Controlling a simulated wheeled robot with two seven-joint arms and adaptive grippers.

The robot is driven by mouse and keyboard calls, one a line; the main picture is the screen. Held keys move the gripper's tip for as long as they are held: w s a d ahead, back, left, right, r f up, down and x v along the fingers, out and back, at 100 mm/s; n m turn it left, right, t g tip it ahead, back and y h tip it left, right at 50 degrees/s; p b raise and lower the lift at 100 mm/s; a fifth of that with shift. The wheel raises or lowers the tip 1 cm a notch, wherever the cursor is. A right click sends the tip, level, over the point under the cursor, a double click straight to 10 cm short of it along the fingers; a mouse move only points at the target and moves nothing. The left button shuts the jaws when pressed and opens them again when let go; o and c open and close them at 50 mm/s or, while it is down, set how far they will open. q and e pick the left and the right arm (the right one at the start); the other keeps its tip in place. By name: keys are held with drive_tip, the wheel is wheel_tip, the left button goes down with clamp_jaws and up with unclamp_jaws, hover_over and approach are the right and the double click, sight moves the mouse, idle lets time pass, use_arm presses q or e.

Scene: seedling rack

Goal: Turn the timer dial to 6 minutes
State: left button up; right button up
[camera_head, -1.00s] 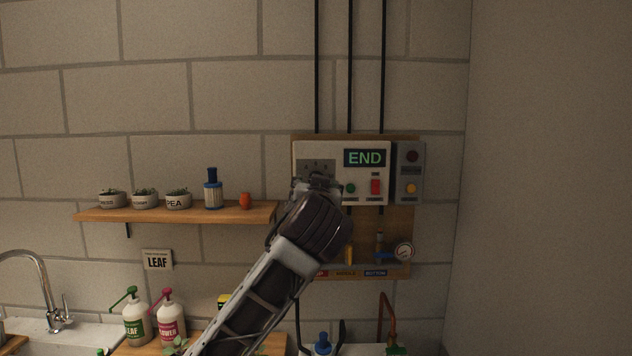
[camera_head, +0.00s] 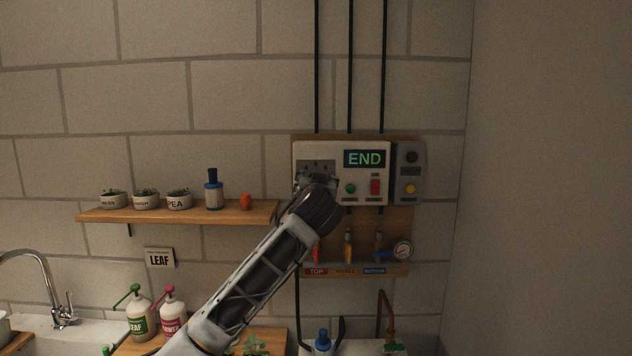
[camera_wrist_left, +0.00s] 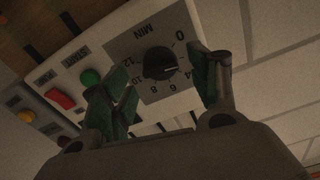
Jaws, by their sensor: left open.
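The timer dial (camera_wrist_left: 159,64) is a black knob on a grey plate with minute numbers, on the white timer box (camera_head: 381,191). In the left wrist view its white pointer line points right, toward the side of the 4; the 2 is hidden. My left gripper (camera_wrist_left: 162,84) is open, with one finger on either side of the dial and gaps between fingers and knob. In the head view the left gripper (camera_head: 316,183) is in front of the box's lower left and hides the dial. The display (camera_head: 364,158) reads END. My right gripper is not in view.
A green start button (camera_head: 350,188) and red switch (camera_head: 375,187) sit right of the dial. A grey lamp box (camera_head: 411,150) adjoins the timer box. A wooden shelf (camera_head: 180,213) with pots is at left.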

use_arm(q)
drive_tip(key=shift+w, duration=0.4)
drive_tip(key=shift+c, duration=0.2)
drive_tip(key=c, duration=1)
